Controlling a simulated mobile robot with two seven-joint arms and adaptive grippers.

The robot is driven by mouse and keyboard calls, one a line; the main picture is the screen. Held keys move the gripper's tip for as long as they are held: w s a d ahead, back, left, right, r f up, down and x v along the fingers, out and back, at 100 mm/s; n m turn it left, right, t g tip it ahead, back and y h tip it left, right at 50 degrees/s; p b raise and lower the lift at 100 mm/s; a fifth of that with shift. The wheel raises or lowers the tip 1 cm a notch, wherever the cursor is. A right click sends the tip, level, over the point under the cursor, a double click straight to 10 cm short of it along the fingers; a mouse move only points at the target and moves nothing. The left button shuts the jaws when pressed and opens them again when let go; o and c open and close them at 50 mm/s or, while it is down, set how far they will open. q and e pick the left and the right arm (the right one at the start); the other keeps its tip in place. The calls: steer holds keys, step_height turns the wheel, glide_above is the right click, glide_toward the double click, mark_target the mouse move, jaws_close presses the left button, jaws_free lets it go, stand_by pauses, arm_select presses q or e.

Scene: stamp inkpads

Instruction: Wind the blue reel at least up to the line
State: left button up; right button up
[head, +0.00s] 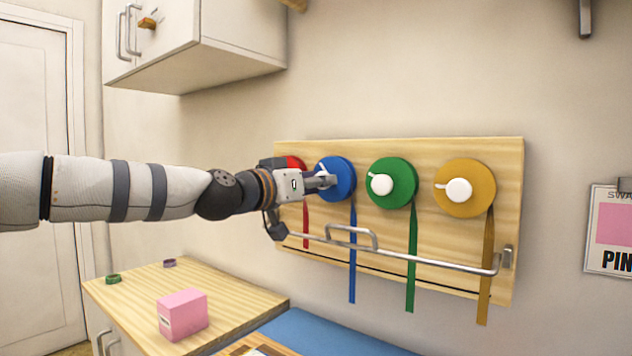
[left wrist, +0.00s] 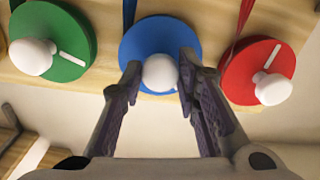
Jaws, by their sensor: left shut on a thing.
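The blue reel (head: 342,167) is mounted on a wooden board (head: 450,150) on the wall. Its blue ribbon (head: 352,260) hangs down, with its end below the black line (head: 440,283) near the board's lower edge. My left gripper (head: 326,181) reaches in from the left and is shut on the reel's white knob (left wrist: 160,73). In the left wrist view, the fingers of the left gripper (left wrist: 160,82) stand on either side of that knob, in front of the blue disc (left wrist: 160,36). My right gripper does not show.
The red reel (head: 294,162) is left of the blue one, partly hidden by my gripper. The green (head: 398,172) and yellow (head: 474,175) reels are to its right. A metal rail (head: 450,264) crosses below. A pink box (head: 183,314) stands on the wooden counter (head: 135,290).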

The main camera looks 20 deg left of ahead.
arm_select(q)
steer(key=shift+r+n+p, duration=0.1)
steer(key=shift+n+p, duration=0.4)
steer(key=shift+n, duration=12.9)
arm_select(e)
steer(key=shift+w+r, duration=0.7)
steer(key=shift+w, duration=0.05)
arm_select(q)
steer(key=shift+n, duration=0.4)
steer(key=o, duration=1.2)
steer(key=shift+c, duration=0.2)
